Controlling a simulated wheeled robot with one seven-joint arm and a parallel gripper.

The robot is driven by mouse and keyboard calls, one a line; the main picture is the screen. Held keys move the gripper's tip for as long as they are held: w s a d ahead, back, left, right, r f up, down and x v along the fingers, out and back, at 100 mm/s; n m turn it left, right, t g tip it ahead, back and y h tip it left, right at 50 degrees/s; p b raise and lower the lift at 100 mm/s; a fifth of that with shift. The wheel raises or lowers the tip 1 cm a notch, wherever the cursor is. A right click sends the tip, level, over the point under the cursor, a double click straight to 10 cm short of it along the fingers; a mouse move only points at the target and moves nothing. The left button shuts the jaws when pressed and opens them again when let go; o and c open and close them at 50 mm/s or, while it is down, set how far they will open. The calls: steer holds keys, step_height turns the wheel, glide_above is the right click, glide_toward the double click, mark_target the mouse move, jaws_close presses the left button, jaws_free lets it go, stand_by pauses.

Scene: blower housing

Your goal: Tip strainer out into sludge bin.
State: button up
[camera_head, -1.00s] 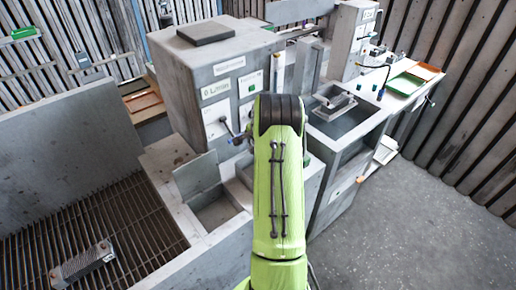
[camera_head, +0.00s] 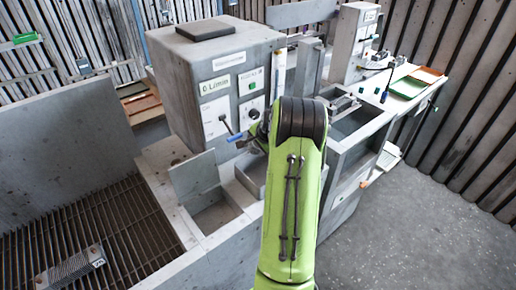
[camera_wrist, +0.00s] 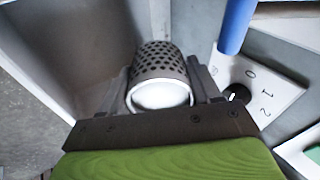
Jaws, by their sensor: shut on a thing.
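In the wrist view the strainer (camera_wrist: 160,62) is a grey perforated cylinder with a pale, smooth round end facing the camera. My gripper (camera_wrist: 164,85) has a finger on each side of it and is shut on it. In the head view my green arm hides the gripper and the strainer. An open grey compartment with a raised flap (camera_head: 195,177) stands left of my arm. A second open grey box (camera_head: 249,172) lies partly behind the arm. No readable label tells which is the sludge bin.
In the wrist view a blue handle (camera_wrist: 236,25) and a numbered dial plate (camera_wrist: 262,90) are close on the right. A slatted grate (camera_head: 110,235) lies at left.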

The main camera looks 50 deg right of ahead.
steer(key=shift+t+b, duration=0.8)
steer(key=shift+b, duration=0.9)
steer(key=shift+f+m+t+h+b, duration=0.15)
steer(key=shift+t+h+b, duration=0.5)
steer(key=shift+b, duration=1.85)
steer(key=shift+f+m+t+h+b, duration=0.15)
steer(key=shift+t+b, duration=1)
steer(key=shift+b, duration=1.35)
steer(key=shift+s+r+t+h+b, duration=0.15)
steer(key=shift+t+b, duration=0.55)
steer(key=shift+b, duration=0.8)
steer(key=shift+s+r+t+h+b, duration=0.1)
steer(key=shift+r+t+h+b, duration=0.15)
steer(key=shift+t+b, duration=0.9)
steer(key=shift+s+r+t+h+b, duration=0.1)
steer(key=shift+r+t+b, duration=0.15)
steer(key=shift+b, duration=1.65)
steer(key=shift+a+r+b, duration=0.1)
steer(key=shift+r+b, duration=0.1)
steer(key=shift+b, duration=0.1)
steer(key=shift+s+m, duration=0.1)
steer(key=shift+m, duration=0.2)
